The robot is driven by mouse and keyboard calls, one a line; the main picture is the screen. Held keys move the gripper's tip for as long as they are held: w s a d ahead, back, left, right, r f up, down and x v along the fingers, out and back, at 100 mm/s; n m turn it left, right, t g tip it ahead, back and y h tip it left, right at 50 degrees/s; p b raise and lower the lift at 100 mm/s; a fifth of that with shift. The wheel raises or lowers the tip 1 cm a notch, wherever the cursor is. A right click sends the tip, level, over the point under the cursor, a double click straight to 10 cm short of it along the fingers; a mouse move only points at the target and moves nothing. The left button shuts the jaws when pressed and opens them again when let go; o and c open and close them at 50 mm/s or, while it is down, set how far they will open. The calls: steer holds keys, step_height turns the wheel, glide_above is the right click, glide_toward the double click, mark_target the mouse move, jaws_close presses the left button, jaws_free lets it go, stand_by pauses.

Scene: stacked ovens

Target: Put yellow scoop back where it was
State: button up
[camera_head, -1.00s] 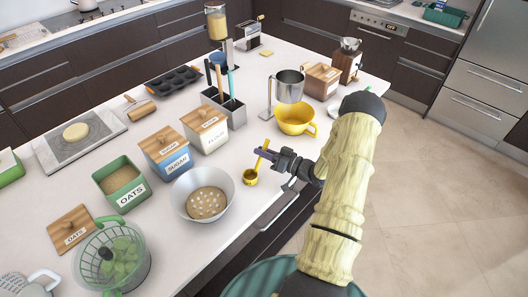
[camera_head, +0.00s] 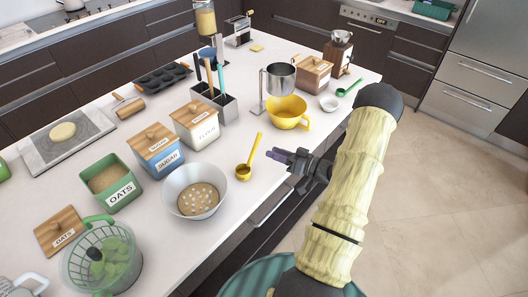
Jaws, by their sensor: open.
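The yellow scoop (camera_head: 246,166) lies on the white counter near its front edge, just right of the metal bowl. Its cup points toward the front edge and its handle points back toward the yellow bowl. My gripper (camera_head: 275,154) is open and empty, a little to the right of the scoop's handle and apart from it. The gripper's fingers point left toward the scoop.
A metal bowl (camera_head: 195,190) with speckled brown contents is left of the scoop. A yellow bowl (camera_head: 288,112) stands behind it. Flour (camera_head: 200,130), sugar (camera_head: 160,158) and oats (camera_head: 121,195) boxes stand at left. A green scoop (camera_head: 348,88) lies at right.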

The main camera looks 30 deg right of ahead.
steer(key=v, duration=0.4)
steer(key=shift+b, duration=0.4)
